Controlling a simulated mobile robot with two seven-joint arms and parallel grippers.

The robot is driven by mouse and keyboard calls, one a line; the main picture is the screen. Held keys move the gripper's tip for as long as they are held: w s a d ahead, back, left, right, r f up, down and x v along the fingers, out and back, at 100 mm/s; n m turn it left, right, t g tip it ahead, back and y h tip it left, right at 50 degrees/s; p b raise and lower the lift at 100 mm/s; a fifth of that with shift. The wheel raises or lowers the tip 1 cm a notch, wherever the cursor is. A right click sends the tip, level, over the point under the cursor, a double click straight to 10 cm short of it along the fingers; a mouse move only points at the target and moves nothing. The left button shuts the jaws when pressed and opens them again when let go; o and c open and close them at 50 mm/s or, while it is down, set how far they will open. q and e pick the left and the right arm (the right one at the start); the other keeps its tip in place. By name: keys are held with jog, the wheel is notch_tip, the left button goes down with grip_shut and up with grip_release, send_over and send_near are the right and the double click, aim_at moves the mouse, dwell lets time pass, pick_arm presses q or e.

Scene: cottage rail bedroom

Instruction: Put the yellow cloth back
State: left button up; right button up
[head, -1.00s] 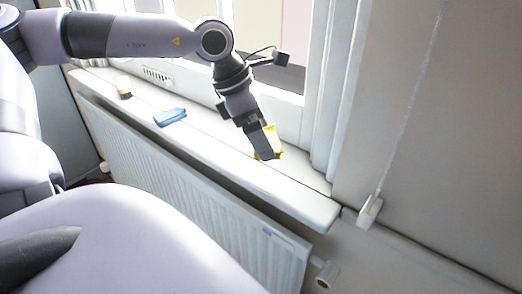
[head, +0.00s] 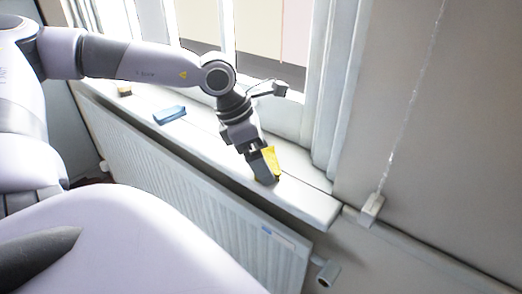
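The yellow cloth (head: 271,162) is at my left gripper, above or at the near right part of the white window sill (head: 308,201). My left gripper (head: 265,177) points down and appears shut on the cloth. Its dark finger hides part of the cloth, and I cannot tell whether the cloth touches the sill. My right gripper is not in view.
A blue folded item (head: 169,115) and a small dark-and-tan item (head: 124,90) lie further left on the sill. A white radiator (head: 190,180) is below. The window frame and a corded white fitting (head: 371,209) are to the right.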

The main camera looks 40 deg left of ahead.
pick_arm(q)
jog(key=shift+r+p, duration=0.3)
jog(key=shift+a+r, duration=0.1)
jog(key=shift+r, duration=0.2)
jog(key=v, duration=1.1)
jog(key=shift+p, duration=0.45)
jog(key=shift+s, duration=0.1)
